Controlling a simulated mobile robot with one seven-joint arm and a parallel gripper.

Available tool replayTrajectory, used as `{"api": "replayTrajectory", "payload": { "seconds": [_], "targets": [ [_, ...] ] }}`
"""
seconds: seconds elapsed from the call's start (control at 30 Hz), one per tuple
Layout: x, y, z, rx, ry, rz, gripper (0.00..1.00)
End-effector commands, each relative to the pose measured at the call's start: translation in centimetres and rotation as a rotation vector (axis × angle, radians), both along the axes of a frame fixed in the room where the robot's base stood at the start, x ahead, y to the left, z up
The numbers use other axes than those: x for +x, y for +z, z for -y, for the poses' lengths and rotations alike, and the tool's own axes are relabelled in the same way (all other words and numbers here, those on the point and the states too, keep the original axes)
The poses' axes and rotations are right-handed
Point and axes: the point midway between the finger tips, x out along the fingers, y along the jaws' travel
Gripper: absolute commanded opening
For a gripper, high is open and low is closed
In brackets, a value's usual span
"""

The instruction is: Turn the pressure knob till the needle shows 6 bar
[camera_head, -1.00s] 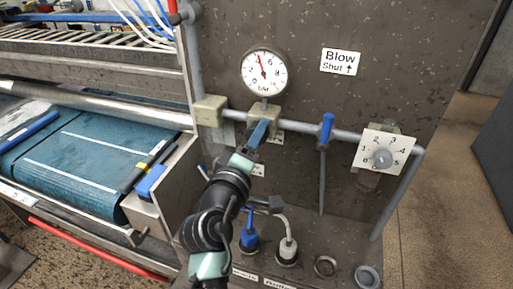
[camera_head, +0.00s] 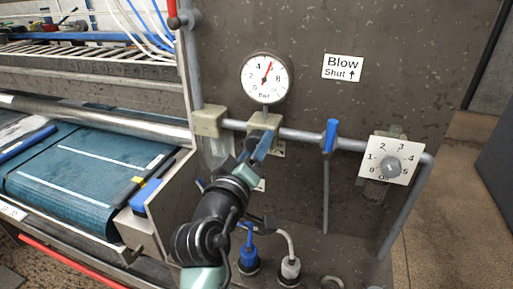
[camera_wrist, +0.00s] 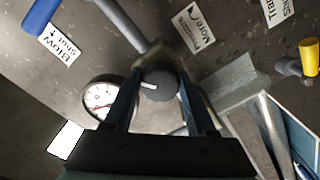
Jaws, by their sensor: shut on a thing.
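The round white pressure gauge (camera_head: 265,78) is on the dark panel, upper middle of the head view. Its red needle leans a little right of straight up, past the 4 and close to the place of the 6; the exact reading is too small to tell. The dark round pressure knob (camera_wrist: 157,88) with a white mark shows in the wrist view, between the two blue fingers of my gripper (camera_wrist: 160,82). My gripper is shut on this knob. In the head view my gripper (camera_head: 257,150) hides the knob, below the gauge. The gauge (camera_wrist: 101,96) is partly hidden in the wrist view.
A grey pipe (camera_head: 300,135) runs across the panel. A blue-handled valve (camera_head: 330,135) and a numbered dial (camera_head: 390,160) are to the right. Hose fittings (camera_head: 290,267) stand below. A blue belt (camera_head: 75,185) lies left. A "More pressure" label (camera_wrist: 193,27) is near the knob.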

Motion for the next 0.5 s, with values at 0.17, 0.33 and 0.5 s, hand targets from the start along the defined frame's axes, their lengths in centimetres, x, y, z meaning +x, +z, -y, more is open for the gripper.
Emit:
{"api": "replayTrajectory", "payload": {
  "seconds": [0.17, 0.33, 0.5],
  "targets": [
    [-0.01, -0.1, 0.05, 0.0, -0.002, -0.003, 0.01],
    [0.0, -0.09, 0.04, -0.001, -0.002, -0.003, 0.81],
    [0.0, -0.05, 0.02, -0.001, -0.001, -0.002, 0.86]
  ]
}}
